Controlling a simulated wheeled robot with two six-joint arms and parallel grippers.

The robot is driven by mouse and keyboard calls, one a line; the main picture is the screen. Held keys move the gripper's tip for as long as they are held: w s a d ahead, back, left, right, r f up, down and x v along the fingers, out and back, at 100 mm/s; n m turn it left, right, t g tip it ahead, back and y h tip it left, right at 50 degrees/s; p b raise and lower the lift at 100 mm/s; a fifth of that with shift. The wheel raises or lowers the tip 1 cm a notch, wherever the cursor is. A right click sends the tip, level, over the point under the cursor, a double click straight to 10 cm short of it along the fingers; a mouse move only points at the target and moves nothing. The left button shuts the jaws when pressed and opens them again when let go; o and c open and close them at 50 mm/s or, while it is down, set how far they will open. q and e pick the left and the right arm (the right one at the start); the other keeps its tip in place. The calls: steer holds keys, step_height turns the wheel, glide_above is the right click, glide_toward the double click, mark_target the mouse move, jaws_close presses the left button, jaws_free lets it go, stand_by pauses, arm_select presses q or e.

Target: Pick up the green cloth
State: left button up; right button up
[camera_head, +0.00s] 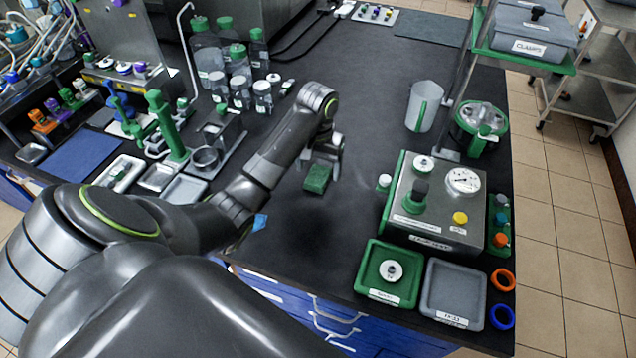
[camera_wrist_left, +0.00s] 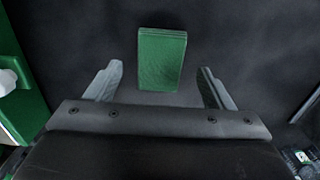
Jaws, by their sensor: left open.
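The green cloth (camera_head: 317,178) is a small folded block on the black bench top, near the middle of the head view. In the left wrist view the cloth (camera_wrist_left: 162,60) lies ahead of the jaws, roughly centred between the two fingers. My left gripper (camera_head: 322,160) is right at the cloth and hides part of its far side. In the left wrist view the left gripper (camera_wrist_left: 160,82) is open, with a gap between each finger and the cloth. I cannot tell its exact height above the bench. My right gripper is not in view.
A control box (camera_head: 432,205) with a gauge stands to the right, with a green tray (camera_head: 372,292) and a grey tray (camera_head: 428,305) before it. Bottles and green-handled fittings crowd the left. The bench (camera_head: 310,225) around the cloth is clear.

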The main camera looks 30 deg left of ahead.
mark_target(318, 175)
arm_select(q)
step_height(318, 175, down, 2)
steer(key=shift+f+p, duration=0.1)
steer(key=shift+p, duration=0.2)
steer(key=c, duration=1)
steer(key=shift+c, duration=0.2)
steer(key=shift+r, duration=0.65)
step_height(318, 175, up, 9)
steer(key=p, duration=0.7)
steer(key=shift+f, duration=0.1)
